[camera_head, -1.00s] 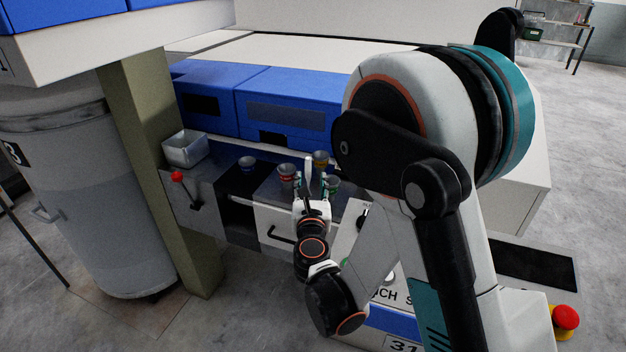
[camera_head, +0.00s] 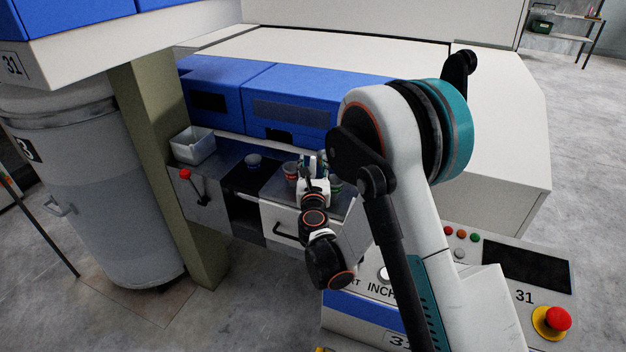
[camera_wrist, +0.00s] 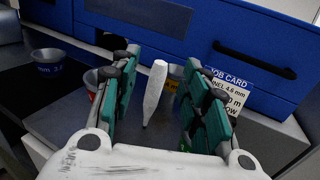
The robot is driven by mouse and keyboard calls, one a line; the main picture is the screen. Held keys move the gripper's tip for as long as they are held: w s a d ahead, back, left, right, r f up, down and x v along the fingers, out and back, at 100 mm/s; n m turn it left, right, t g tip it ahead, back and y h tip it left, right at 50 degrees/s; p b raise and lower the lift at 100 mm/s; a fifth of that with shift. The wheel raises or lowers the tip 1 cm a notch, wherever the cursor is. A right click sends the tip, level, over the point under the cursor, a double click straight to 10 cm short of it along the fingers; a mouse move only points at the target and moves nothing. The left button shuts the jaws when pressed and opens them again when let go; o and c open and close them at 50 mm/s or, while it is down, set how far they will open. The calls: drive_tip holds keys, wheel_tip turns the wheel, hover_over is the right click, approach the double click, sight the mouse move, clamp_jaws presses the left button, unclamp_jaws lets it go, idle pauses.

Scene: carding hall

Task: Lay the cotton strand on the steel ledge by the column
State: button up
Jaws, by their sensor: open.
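The cotton strand (camera_wrist: 154,92) is a slim white piece, upright and slightly tilted, in the middle of the wrist view. It stands between the fingers of my gripper (camera_wrist: 158,92), with a gap on both sides. My gripper is open, its green-padded fingers to either side of the strand. In the head view my gripper (camera_head: 312,165) is over the steel work surface among the cups and mostly hides the strand. The steel ledge (camera_head: 228,149) runs along the machine front to the olive column (camera_head: 150,130) at the left.
A blue-labelled cup (camera_head: 253,161) and a red-labelled cup (camera_head: 290,171) stand left of my gripper. A pale open bin (camera_head: 193,146) sits by the column. A red-knobbed lever (camera_head: 186,175) is below it. A job card (camera_wrist: 232,85) is at the right in the wrist view.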

sight(313, 163)
drive_tip(key=w, duration=0.2)
drive_tip(key=w+b, duration=0.1)
drive_tip(key=shift+w+a+f, duration=0.1)
drive_tip(key=shift+w+f, duration=0.25)
drive_tip(key=shift+f, duration=0.05)
drive_tip(key=shift+w+r, duration=0.1)
drive_tip(key=shift+w, duration=0.15)
drive_tip(key=shift+c, duration=0.6)
clamp_jaws()
drive_tip(key=shift+r, duration=0.15)
